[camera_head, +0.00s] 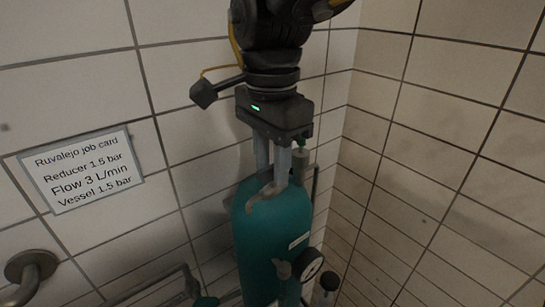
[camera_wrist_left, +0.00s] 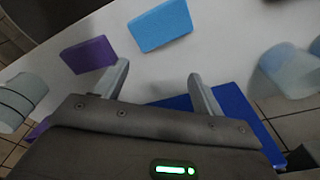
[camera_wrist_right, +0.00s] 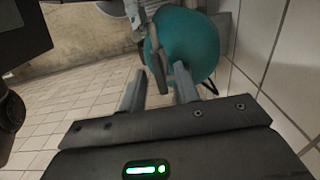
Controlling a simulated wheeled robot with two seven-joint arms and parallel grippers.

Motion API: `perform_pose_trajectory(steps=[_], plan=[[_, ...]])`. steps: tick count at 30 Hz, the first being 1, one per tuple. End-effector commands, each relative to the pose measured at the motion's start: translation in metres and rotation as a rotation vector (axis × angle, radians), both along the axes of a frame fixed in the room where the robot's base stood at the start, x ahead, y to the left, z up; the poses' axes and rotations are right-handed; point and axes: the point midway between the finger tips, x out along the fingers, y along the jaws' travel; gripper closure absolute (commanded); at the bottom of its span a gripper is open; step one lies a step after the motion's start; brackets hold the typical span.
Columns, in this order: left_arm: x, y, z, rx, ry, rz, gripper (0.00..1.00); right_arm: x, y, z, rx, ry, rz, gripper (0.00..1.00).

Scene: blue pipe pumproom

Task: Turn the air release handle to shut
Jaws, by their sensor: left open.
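The air release handle (camera_head: 265,197) is a worn grey-brown lever on top of a teal vessel (camera_head: 272,240). My right gripper (camera_head: 273,180) points down at the vessel's top, with its fingers at the lever. In the right wrist view the lever (camera_wrist_right: 156,65) stands between the two fingertips (camera_wrist_right: 160,78), near the left one. A gap shows on its right side, so the fingers are partly open; contact on the left is unclear. My left gripper (camera_wrist_left: 158,72) is open and empty above a white surface in the left wrist view; it is outside the head view.
A pressure gauge (camera_head: 311,264) and pipework are at the vessel's lower front. A job card (camera_head: 82,171) hangs on the tiled wall at left. Tiled walls meet close behind the vessel. Purple (camera_wrist_left: 88,55) and light blue (camera_wrist_left: 161,25) blocks lie near my left gripper.

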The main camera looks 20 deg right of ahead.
Motion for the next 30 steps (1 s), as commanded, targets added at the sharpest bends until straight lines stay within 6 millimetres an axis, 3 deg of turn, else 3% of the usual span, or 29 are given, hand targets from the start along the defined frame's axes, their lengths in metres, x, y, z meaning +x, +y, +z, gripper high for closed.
perform_pose_trajectory(steps=[4, 12, 23, 30], plan=[[-0.0004, 0.0002, -0.0002, 0.0, 0.001, 0.0, 0.31, 0.0, -0.0003, 0.0, 0.0, 0.0, -0.001, 0.68], [0.0031, 0.0001, -0.0002, 0.0, -0.003, 0.0, 0.31, -0.0001, -0.0004, 0.0003, 0.0, 0.0, -0.001, 1.0], [0.0048, 0.0001, -0.0001, 0.0, -0.006, 0.0, 0.31, -0.0001, 0.0003, 0.0004, 0.002, 0.001, -0.033, 1.0], [0.005, 0.0002, -0.0001, 0.0, -0.006, 0.0, 0.31, 0.0, 0.0004, 0.0002, 0.003, 0.001, -0.168, 1.0]])
